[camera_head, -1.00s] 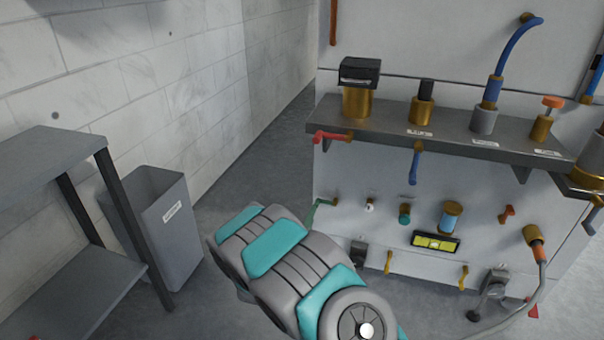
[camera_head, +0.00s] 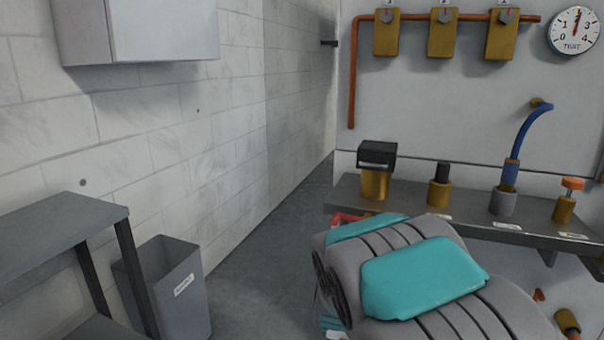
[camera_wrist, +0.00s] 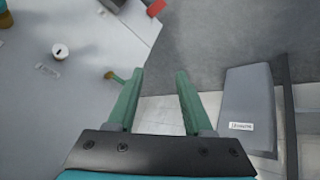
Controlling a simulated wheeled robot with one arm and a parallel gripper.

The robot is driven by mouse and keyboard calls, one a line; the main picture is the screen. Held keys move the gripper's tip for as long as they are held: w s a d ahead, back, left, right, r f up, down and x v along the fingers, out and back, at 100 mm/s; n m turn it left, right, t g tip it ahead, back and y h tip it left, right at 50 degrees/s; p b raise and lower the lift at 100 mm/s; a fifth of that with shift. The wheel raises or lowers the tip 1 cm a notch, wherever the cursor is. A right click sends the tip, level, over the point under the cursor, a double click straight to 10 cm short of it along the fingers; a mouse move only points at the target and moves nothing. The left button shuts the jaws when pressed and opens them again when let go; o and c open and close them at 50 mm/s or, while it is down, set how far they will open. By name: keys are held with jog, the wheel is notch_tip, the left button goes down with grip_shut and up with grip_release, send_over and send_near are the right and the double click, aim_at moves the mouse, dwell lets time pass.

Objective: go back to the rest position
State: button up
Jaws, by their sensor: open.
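My gripper (camera_wrist: 157,98) shows in the wrist view with its two green fingers apart and nothing between them. Beyond the fingertips is grey floor, with the washer panel (camera_wrist: 45,105) to the left. In the head view, my grey and teal arm covers the lower right and hides part of the panel's shelf (camera_head: 480,224) and what is below it. My gripper itself does not show in the head view.
A grey labelled bin (camera_head: 180,295) stands by the left wall, and it also shows in the wrist view (camera_wrist: 247,98). A grey table (camera_head: 60,235) is at the left, below a wall cabinet (camera_head: 150,28). Brass fittings (camera_head: 374,184) stand on the shelf. Floor between bin and panel is clear.

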jog(key=s+d+r+m+g, duration=0.1)
jog(key=s+d+r+g, duration=0.1)
jog(key=s, duration=1.1)
jog(key=s+d+r+m+g, duration=0.2)
jog(key=s+d+r+g, duration=0.1)
jog(key=s, duration=1)
jog(key=s+d+r+m+g, duration=0.1)
jog(key=s+r+g, duration=0.3)
jog(key=s, duration=0.9)
jog(key=shift+s+d+r+m, duration=0.15)
jog(key=shift+d+r+m, duration=0.25)
jog(key=shift+d, duration=0.3)
jog(key=shift+d, duration=0.2)
